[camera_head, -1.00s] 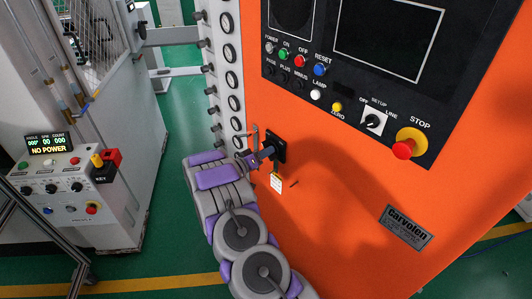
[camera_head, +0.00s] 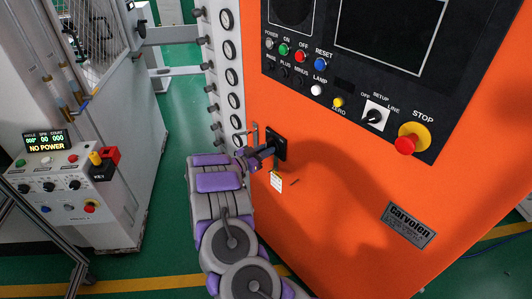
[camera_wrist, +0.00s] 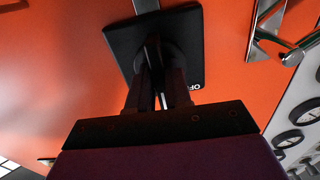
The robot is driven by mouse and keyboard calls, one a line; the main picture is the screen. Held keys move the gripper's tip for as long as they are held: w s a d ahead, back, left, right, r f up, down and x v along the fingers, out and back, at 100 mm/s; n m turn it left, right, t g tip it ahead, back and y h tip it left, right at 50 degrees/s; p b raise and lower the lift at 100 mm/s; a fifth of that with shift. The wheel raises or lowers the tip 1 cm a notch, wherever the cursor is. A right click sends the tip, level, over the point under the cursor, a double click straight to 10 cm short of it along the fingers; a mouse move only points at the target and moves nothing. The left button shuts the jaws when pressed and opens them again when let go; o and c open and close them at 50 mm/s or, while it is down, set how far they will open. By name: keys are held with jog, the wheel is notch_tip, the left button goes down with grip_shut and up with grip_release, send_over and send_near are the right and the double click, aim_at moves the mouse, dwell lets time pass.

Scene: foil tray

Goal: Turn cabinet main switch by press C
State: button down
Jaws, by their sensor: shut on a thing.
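The cabinet main switch has a black square plate (camera_head: 277,143) on the orange cabinet front, left of centre in the head view. In the wrist view the same plate (camera_wrist: 190,22) fills the top middle, with part of an "OFF" mark at its right edge. My gripper (camera_head: 262,154) is at the switch. In the wrist view the two dark fingers of my gripper (camera_wrist: 160,95) are close together around the switch's handle, which they mostly hide. A white tag (camera_head: 276,182) hangs below the switch.
The orange cabinet (camera_head: 345,225) carries a black control panel (camera_head: 350,90) with buttons, a selector knob and a red STOP button (camera_head: 405,145). A metal door handle (camera_wrist: 275,35) is right of the switch in the wrist view. A white machine (camera_head: 75,200) showing "NO POWER" stands at left.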

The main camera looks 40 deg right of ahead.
jog(key=shift+w+a+f+m+b, duration=0.1)
jog(key=shift+f+m+b, duration=0.05)
jog(key=shift+m+b, duration=3.35)
jog(key=shift+m+p, duration=0.55)
jog(key=shift+m, duration=0.25)
jog(key=c, duration=1.2)
grip_release()
jog(key=shift+o, duration=0.3)
jog(key=a+p, duration=0.2)
jog(key=a, duration=1.5)
jog(key=shift+s+a+p, duration=0.2)
jog(key=shift+p, duration=0.15)
